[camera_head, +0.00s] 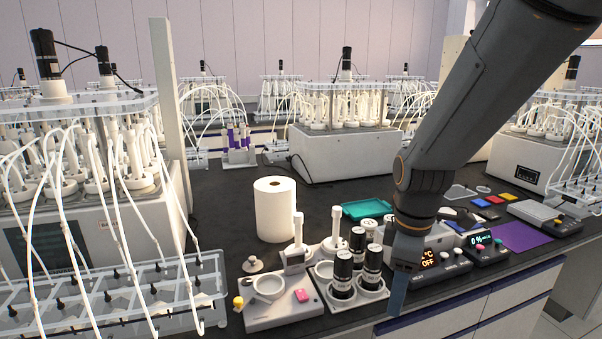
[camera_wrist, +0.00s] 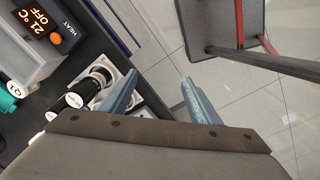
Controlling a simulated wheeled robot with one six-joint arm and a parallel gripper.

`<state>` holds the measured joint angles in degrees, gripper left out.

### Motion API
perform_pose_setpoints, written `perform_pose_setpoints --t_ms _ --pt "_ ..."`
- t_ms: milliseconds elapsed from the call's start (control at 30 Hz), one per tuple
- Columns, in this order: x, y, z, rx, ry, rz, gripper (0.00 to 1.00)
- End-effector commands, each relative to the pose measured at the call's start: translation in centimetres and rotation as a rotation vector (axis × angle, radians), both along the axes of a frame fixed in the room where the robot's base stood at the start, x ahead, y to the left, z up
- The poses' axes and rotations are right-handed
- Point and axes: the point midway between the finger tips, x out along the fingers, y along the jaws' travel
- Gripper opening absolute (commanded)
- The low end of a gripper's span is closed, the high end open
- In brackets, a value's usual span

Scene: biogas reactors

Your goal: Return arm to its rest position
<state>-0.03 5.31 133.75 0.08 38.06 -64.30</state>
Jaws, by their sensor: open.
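My arm (camera_head: 455,100) comes down from the upper right in the head view. My gripper (camera_head: 397,292) points down at the front edge of the black bench, right of the black-capped bottles. In the wrist view my gripper (camera_wrist: 158,90) has its two blue-grey fingers apart with nothing between them. Grey floor tiles show beyond the gap. The arm hides part of the bench and the devices behind it.
Black-capped bottles (camera_head: 343,270) stand in a white holder left of my gripper. A heater with an orange display (camera_head: 430,258) is close behind it. A paper roll (camera_head: 275,208) stands further left. In the wrist view a dark seat with red legs (camera_wrist: 270,50) stands on the floor.

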Motion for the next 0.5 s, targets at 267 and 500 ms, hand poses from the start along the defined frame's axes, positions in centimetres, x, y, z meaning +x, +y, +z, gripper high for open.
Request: perform_pose_setpoints --t_ms 267,500 --pt "-3.3 0.0 -2.5 0.045 -0.038 -0.619 0.57" --pt "-5.4 0.0 -3.8 0.086 -0.06 -1.013 0.57"
